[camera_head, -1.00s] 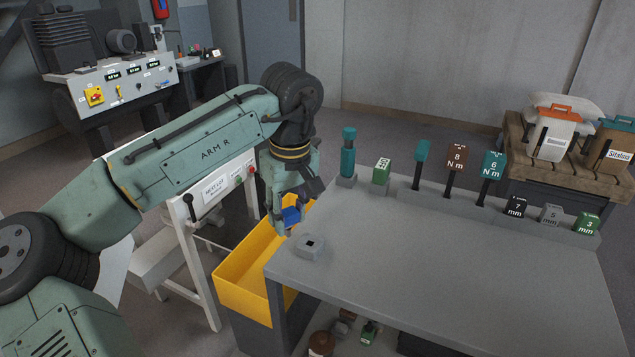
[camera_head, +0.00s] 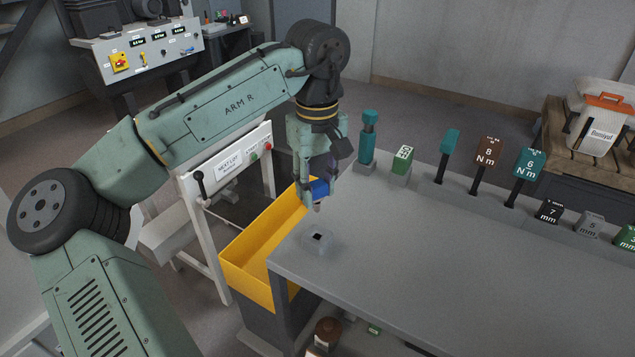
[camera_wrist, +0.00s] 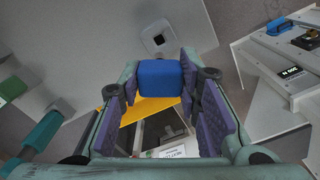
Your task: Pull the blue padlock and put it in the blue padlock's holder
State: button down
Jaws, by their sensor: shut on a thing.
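The blue padlock (camera_head: 319,188) is a small blue block between the fingers of my gripper (camera_head: 316,194). In the wrist view the blue padlock (camera_wrist: 161,81) sits between the purple finger pads of my gripper (camera_wrist: 159,96), which is shut on it. A grey base (camera_head: 317,239) with a dark square hole stands at the near left corner of the grey table. In the head view it is just below the padlock, with a gap between them. The grey base (camera_wrist: 158,38) also shows beyond the padlock in the wrist view.
A yellow bin (camera_head: 252,256) hangs beside the table's left edge. Tools and labelled blocks stand along the back of the grey table (camera_head: 430,260), including a teal-handled one (camera_head: 368,138) and a green block (camera_head: 402,159). The middle of the tabletop is clear. A white panel stands behind the bin.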

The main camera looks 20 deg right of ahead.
aim_at(318, 210)
jog(key=shift+r+p, duration=0.25)
jog(key=shift+p, duration=0.05)
jog(key=shift+f+b, duration=1.45)
jog(key=shift+f, duration=1.55)
jog(key=shift+p, duration=0.75)
jog(key=shift+f, duration=0.25)
jog(key=shift+f+b, duration=0.65)
jog(key=shift+f, duration=0.85)
jog(key=c, duration=1.1)
grip_release()
jog(key=shift+r, duration=0.1)
notch_tip(318, 210, up, 12)
jog(key=shift+d+f, duration=0.1)
jog(key=shift+d, duration=0.05)
